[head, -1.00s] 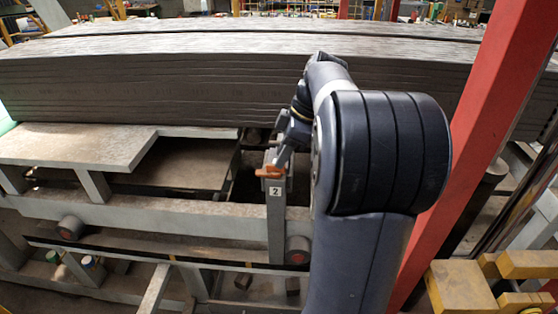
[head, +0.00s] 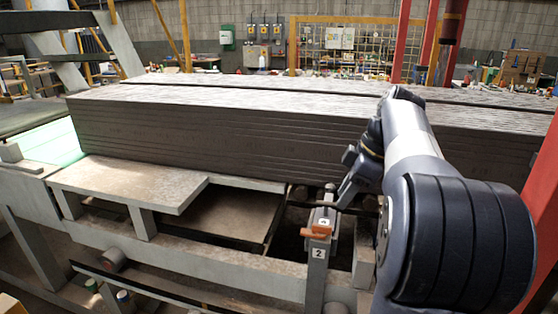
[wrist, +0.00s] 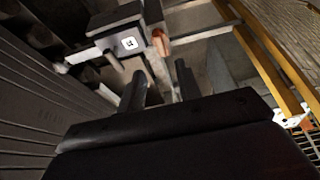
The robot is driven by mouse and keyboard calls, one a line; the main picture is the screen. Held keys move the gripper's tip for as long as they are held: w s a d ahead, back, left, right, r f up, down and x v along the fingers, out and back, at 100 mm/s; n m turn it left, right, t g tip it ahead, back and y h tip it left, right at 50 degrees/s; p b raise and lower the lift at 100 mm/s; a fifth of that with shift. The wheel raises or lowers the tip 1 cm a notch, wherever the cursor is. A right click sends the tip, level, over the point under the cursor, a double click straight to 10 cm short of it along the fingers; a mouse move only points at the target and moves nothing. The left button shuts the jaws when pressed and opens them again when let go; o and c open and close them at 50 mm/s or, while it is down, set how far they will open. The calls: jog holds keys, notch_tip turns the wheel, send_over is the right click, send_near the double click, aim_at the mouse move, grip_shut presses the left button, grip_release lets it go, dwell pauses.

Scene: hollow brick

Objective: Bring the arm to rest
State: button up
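My arm (head: 410,150) fills the right side of the head view, with its elbow large in front. My gripper (head: 345,192) points down and left, above and right of an orange handle (head: 315,233) on a grey post marked 2 and 4. In the wrist view my gripper's two dark fingers (wrist: 160,85) stand apart with nothing visibly held between them. The orange handle (wrist: 161,42) and the 4 label show just beyond the fingertips.
A long stack of grey slabs (head: 220,135) lies behind the post and my arm. A grey metal frame (head: 200,250) with a flat plate (head: 130,183) runs left of the post. A red column (head: 545,210) stands close at the right of my elbow.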

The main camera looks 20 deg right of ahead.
aim_at(323, 225)
jog(key=x, duration=1)
jog(key=shift+a+f, duration=0.1)
jog(key=shift+s, duration=0.1)
